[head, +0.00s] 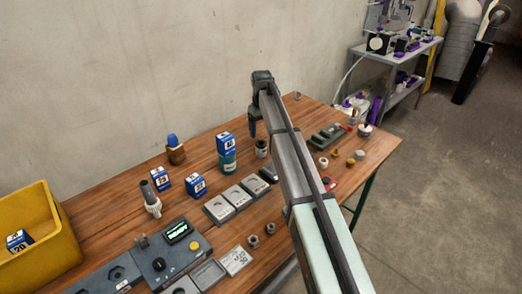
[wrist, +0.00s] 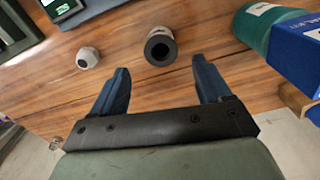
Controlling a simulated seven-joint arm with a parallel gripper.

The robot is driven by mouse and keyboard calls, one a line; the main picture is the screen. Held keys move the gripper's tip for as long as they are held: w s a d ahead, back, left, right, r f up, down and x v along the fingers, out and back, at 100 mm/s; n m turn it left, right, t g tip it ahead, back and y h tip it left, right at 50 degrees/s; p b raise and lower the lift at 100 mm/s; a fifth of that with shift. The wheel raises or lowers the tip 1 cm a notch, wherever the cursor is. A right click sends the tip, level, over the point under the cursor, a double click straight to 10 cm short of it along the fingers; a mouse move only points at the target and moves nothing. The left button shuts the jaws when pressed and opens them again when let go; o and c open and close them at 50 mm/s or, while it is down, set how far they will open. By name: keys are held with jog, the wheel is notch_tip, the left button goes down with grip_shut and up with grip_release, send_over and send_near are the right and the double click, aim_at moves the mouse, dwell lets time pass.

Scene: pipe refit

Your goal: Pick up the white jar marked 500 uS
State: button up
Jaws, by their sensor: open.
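A green container (head: 228,162) with a blue box (head: 225,141) on top stands close left of the jar. Grey trays (head: 229,201) lie nearer. A yellow bin (head: 62,248) is at far left. My arm hides part of the table's middle.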

aim_at(261, 149)
jog(key=shift+a+f, duration=0.1)
jog(key=shift+f, duration=4.15)
jog(key=shift+c, duration=0.3)
jog(key=c, duration=1.1)
